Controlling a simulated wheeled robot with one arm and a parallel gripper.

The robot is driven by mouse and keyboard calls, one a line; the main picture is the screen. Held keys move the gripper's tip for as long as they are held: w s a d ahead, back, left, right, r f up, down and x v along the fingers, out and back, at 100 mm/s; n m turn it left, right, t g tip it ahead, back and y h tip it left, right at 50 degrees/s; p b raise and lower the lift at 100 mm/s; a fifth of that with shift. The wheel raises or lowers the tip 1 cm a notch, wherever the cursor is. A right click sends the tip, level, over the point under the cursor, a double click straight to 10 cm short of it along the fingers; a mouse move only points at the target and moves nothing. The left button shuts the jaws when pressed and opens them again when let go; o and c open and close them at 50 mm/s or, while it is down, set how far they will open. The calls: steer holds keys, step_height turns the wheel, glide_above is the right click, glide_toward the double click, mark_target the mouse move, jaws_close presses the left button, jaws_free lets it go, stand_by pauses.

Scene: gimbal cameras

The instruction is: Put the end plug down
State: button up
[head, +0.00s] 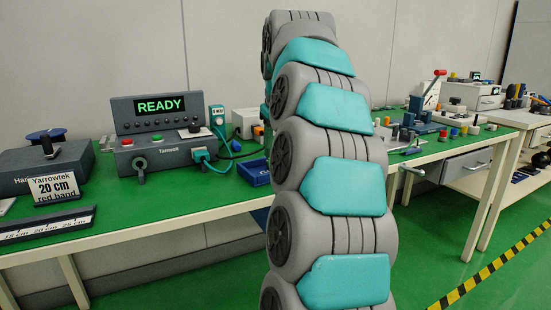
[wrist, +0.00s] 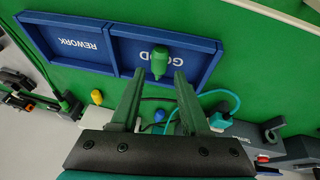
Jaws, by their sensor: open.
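In the wrist view a green plug-shaped piece (wrist: 159,62), which looks like the end plug, is at the GOOD compartment of a blue two-part tray (wrist: 112,58), covering part of the lettering. Whether it touches the tray floor is hard to tell. My gripper (wrist: 160,77) is open, with its fingertips apart on either side of the piece's near end and a gap on each side. The REWORK compartment on the left is empty. In the head view my arm hides my gripper and most of the blue tray (head: 257,172).
A grey tester (head: 160,135) reading READY, with a teal cable (head: 226,148), stands left of the tray on the green bench. In the wrist view the teal cable (wrist: 236,101) runs near the right finger. A yellow piece (wrist: 97,97) and a blue piece (wrist: 158,115) lie nearby.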

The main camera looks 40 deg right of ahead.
steer(key=v, duration=0.6)
steer(key=shift+r, duration=0.3)
steer(key=shift+s+a, duration=0.1)
steer(key=shift+a, duration=0.05)
steer(key=shift+n+g+y, duration=0.4)
steer(key=shift+n, duration=0.3)
steer(key=a+f, duration=0.2)
steer(key=a, duration=0.1)
steer(key=a+f, duration=0.1)
steer(key=a, duration=0.2)
steer(key=a+f, duration=0.2)
steer(key=a, duration=0.2)
steer(key=shift+s+f, duration=0.3)
steer(key=shift+s, duration=0.05)
steer(key=s+a+f+g, duration=0.2)
steer(key=s+a+f, duration=0.4)
steer(key=a+f, duration=0.35)
steer(key=s+a+f+g, duration=0.1)
steer(key=s+a+f, duration=0.2)
steer(key=s+f, duration=0.3)
steer(key=s+a+f+g+y, duration=0.1)
steer(key=s+a+f, duration=0.3)
steer(key=s+f, duration=0.2)
steer(key=s+a+f+g, duration=0.1)
steer(key=s+a+f, duration=0.2)
steer(key=s+f, duration=0.3)
steer(key=s, duration=0.4)
steer(key=shift+a+f, duration=0.2)
steer(key=shift+a, duration=0.1)
steer(key=shift+s, duration=0.1)
